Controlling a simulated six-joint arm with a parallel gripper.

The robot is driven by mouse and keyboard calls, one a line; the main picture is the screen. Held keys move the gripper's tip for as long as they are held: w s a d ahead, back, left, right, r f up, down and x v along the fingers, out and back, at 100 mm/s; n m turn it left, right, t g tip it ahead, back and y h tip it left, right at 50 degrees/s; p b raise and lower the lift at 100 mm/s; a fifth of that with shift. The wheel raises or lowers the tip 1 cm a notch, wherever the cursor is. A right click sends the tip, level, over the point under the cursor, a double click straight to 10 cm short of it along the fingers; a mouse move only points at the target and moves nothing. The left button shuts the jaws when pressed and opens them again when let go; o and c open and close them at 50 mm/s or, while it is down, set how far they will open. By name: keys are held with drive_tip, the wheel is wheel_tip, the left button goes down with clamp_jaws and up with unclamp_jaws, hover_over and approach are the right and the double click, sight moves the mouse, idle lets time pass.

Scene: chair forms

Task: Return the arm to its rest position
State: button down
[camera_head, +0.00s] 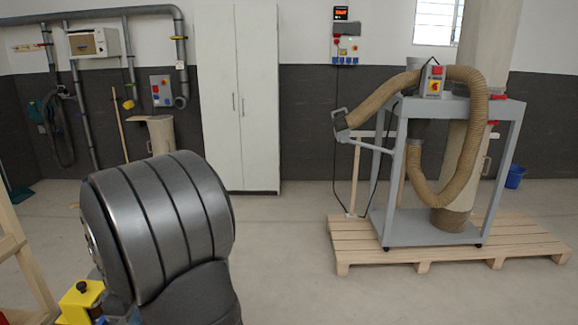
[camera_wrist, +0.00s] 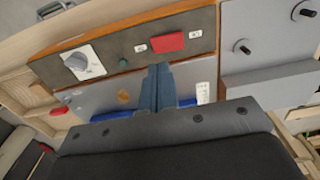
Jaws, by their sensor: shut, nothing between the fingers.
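In the wrist view my gripper (camera_wrist: 157,88) shows as two blue-grey fingers close together, shut with nothing between them. It points at a grey panel (camera_wrist: 200,78) with a wooden-edged dark strip (camera_wrist: 118,52) above it. I cannot tell whether the fingertips touch the panel. In the head view a large dark grey joint of my own arm fills the lower left, and my gripper is not visible there.
The strip carries a grey knob (camera_wrist: 80,60) and a red block (camera_wrist: 167,42). A grey plate (camera_wrist: 262,35) with black pegs is at the right. In the head view, a grey cart (camera_head: 440,238) with a hose stands on a wooden pallet (camera_head: 400,254). A white cabinet (camera_head: 238,100) stands behind; the floor between is clear.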

wheel_tip(320, 180, down, 6)
drive_tip(key=shift+f, duration=0.25)
drive_tip(key=s+r+t, duration=0.1)
drive_tip(key=s+r, duration=0.2)
drive_tip(key=r, duration=1.3)
drive_tip(key=shift+a+r, duration=0.25)
drive_tip(key=shift+a, duration=0.05)
